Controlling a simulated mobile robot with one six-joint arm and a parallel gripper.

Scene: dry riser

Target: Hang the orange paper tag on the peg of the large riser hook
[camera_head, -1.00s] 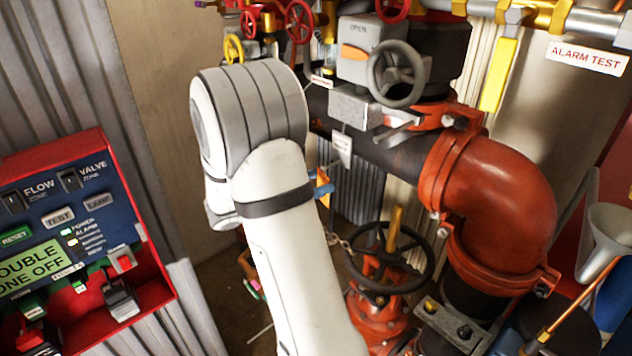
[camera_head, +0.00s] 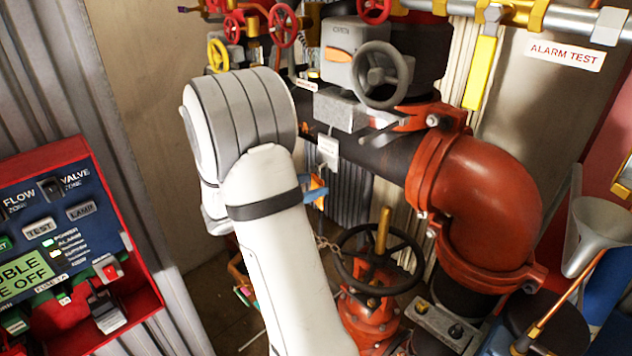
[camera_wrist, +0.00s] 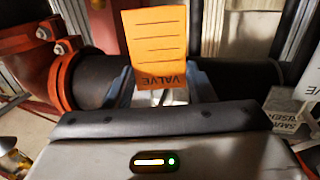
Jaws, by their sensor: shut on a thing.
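The orange paper tag (camera_wrist: 156,45) is in my gripper (camera_wrist: 158,90), which is shut on its lower end in the wrist view. The tag shows its ruled lines and the word VALVE upside down. In the head view my gripper (camera_head: 314,190) is mostly hidden behind my white arm; only a bit of blue finger and orange shows. A white label reading "SMALL RISER" (camera_wrist: 286,110) is at the right in the wrist view. I cannot make out the large riser hook or its peg in either view.
A dark horizontal pipe (camera_head: 375,155) runs behind my gripper into a red elbow (camera_head: 490,195). A white hanging tag (camera_head: 328,151) is just above and right of my gripper. A black handwheel (camera_head: 380,260) stands below right. A red control panel (camera_head: 150,290) is at the left.

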